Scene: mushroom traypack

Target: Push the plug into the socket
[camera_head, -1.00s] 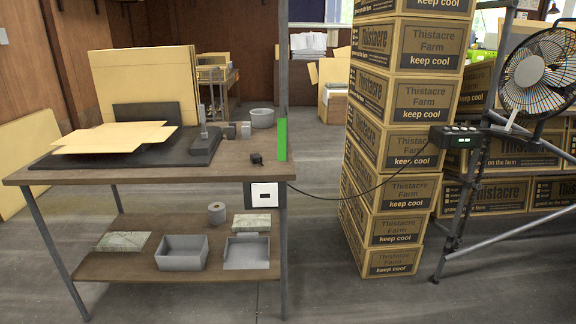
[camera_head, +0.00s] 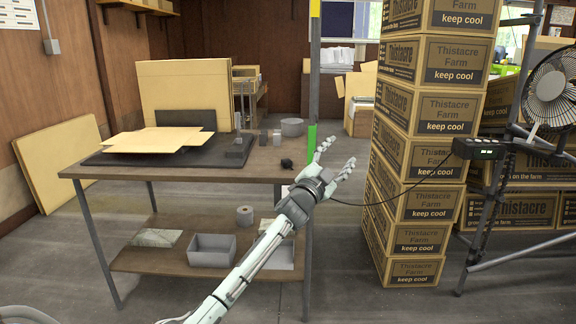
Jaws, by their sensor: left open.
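The small black plug (camera_head: 287,163) lies on the right end of the wooden bench top (camera_head: 215,170). The white socket on the bench's right front side is almost wholly hidden behind my left arm; only a pale sliver (camera_head: 285,190) shows. My left gripper (camera_head: 338,153) is open and empty, its fingers spread up and to the right. In the picture it stands just right of the bench's right post, right of the plug and apart from it. My right gripper is not in view.
A tall stack of cartons (camera_head: 421,160) stands right of the gripper. A fan (camera_head: 549,90) and metal poles are at the far right. The upright post (camera_head: 314,70) rises at the bench's right end. A grey bin (camera_head: 211,249) sits on the lower shelf.

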